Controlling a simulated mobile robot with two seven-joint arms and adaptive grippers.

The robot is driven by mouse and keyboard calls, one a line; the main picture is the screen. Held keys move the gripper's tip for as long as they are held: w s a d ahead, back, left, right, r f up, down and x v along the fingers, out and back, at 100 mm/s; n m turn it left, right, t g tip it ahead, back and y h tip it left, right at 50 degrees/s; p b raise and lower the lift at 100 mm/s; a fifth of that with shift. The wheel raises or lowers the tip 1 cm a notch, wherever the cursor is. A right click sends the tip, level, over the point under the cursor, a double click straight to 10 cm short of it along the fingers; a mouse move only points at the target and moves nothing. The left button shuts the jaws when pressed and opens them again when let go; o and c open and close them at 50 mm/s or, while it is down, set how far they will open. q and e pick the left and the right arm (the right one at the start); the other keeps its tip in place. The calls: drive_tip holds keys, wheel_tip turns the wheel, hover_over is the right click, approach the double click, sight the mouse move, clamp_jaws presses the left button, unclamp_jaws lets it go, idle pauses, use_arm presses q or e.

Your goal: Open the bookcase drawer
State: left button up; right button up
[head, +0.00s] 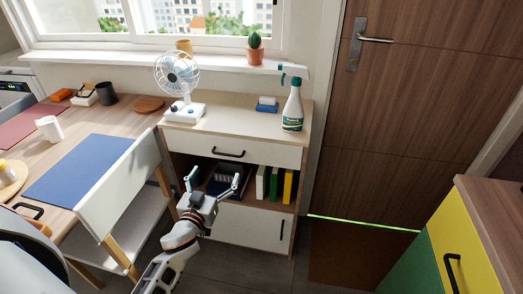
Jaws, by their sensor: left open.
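The bookcase (302,150) stands against the wall in the middle of the head view. Its white drawer (275,153) is at the top, with a black bar handle (228,153). The drawer front looks flush with the bookcase. My left gripper (212,180) is open and empty. Its two fingers point up and lie below the handle in the picture, in front of the open shelf, apart from the handle. My right gripper is not in view.
A fan (180,80), a spray bottle (293,110) and a blue-and-white sponge (266,104) stand on the bookcase top. Books (274,184) fill part of the shelf. A lower door (250,228) is shut. A white chair (120,190) stands left; a yellow-green cabinet (465,250) stands right.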

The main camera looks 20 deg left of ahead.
sight(226, 155)
use_arm(q)
drive_tip(key=x, duration=0.6)
drive_tip(key=r+x, duration=0.1)
drive_tip(key=x, duration=0.1)
drive_tip(key=shift+w+d+f, duration=0.1)
drive_tip(key=shift+w, duration=0.8)
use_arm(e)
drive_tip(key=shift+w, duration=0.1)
